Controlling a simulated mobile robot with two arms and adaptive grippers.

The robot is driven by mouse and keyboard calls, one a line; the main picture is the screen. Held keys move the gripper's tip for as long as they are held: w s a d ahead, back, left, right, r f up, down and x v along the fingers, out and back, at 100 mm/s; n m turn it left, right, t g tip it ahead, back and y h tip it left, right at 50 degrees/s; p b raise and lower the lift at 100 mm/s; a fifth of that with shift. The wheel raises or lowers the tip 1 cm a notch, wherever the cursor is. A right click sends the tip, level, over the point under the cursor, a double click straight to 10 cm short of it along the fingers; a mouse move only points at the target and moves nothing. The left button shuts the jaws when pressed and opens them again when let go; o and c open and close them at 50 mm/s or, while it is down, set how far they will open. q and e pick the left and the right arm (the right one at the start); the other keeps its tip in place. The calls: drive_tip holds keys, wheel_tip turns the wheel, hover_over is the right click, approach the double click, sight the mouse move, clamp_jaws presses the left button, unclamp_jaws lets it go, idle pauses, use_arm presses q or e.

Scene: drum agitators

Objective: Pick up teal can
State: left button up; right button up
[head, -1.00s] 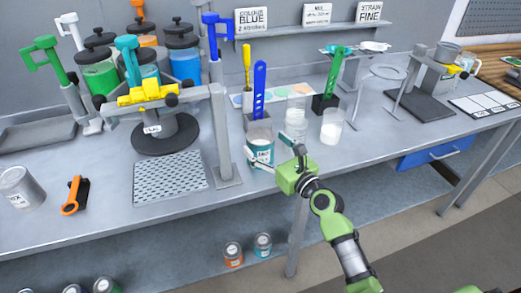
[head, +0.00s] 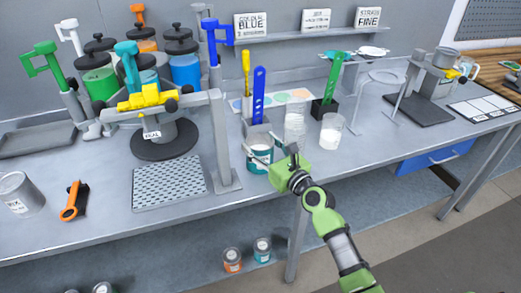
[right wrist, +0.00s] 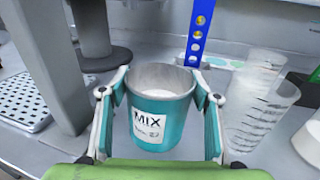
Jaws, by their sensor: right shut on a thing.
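The teal can (head: 260,157) stands upright near the front edge of the bench, an open-topped can with a white label. In the right wrist view the can (right wrist: 159,112) shows its "MIX" label and a pale grey inside. My right gripper (head: 270,152) reaches it from the front right. In the right wrist view its fingers (right wrist: 161,84) are shut on the can's two sides. I cannot tell whether the can's base touches the bench. Another small teal can (head: 262,250) is on the lower shelf. My left gripper is not in view.
Clear beakers (head: 295,122) and a cup of white stuff (head: 331,131) stand close right of the can. A blue stick (head: 258,95) in a holder is behind it. A grey post (head: 222,140) and perforated plate (head: 169,180) are to the left.

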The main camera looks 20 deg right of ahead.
drive_tip(key=shift+r, duration=0.25)
drive_tip(key=shift+r+p, duration=0.7)
drive_tip(key=shift+r, duration=0.65)
drive_tip(key=s+d+r, duration=0.5)
drive_tip(key=s+r, duration=0.4)
drive_tip(key=s, duration=0.4)
drive_tip(key=shift+r+p, duration=0.4)
drive_tip(key=shift+p, duration=0.05)
